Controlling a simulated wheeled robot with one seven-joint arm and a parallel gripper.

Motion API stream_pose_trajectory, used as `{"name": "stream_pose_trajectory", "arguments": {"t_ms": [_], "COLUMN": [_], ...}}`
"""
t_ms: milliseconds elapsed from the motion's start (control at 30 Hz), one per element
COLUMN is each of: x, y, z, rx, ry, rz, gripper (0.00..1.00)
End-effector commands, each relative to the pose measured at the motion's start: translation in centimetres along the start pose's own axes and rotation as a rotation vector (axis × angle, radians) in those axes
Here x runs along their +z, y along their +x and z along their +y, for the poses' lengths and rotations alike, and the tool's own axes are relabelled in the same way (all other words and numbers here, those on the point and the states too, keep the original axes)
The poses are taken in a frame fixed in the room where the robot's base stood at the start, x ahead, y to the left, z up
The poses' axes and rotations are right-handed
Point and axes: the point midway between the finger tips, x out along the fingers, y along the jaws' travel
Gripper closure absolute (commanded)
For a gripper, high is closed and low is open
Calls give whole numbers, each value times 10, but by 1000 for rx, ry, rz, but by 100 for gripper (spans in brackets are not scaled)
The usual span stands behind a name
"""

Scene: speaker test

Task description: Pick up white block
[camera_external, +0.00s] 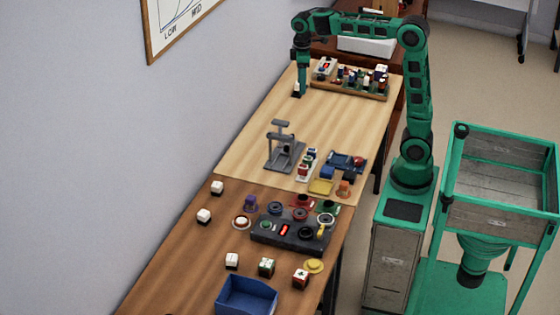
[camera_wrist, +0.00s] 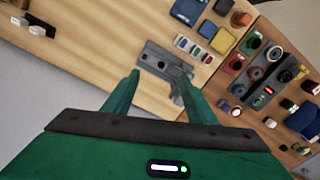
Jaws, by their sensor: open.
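Several small white-topped blocks stand on the brown table. One white block (camera_external: 217,188) and another (camera_external: 204,215) are near the wall, and a third (camera_external: 232,261) is nearer the front. Two more blocks there have coloured marks, one green (camera_external: 267,267) and one red (camera_external: 301,276). My gripper (camera_external: 299,92) points down over the far light table, well away from these. A small white thing (camera_external: 296,90) shows at its fingertips; I cannot tell its distance from them. In the wrist view my gripper (camera_wrist: 159,80) is open, with no block visible between the fingers.
A grey stand (camera_external: 283,158) is mid-table, also in the wrist view (camera_wrist: 162,66). A wooden tray (camera_external: 350,91) of small parts lies right of my gripper. A dark control box (camera_external: 290,237) and blue bin (camera_external: 246,297) are on the brown table.

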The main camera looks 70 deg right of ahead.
Motion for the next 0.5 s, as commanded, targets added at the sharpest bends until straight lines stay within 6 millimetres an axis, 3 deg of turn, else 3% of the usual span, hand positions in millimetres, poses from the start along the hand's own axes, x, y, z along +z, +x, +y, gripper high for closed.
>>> {"name": "stream_pose_trajectory", "arguments": {"t_ms": [33,200,500], "x": [-28,-111,-237], "y": [1,6,36], "z": [-7,-38,-122], "rx": [0,0,-5], "ry": [-72,-320,-757], "rz": [-3,-2,2], "gripper": [48,48,48]}}
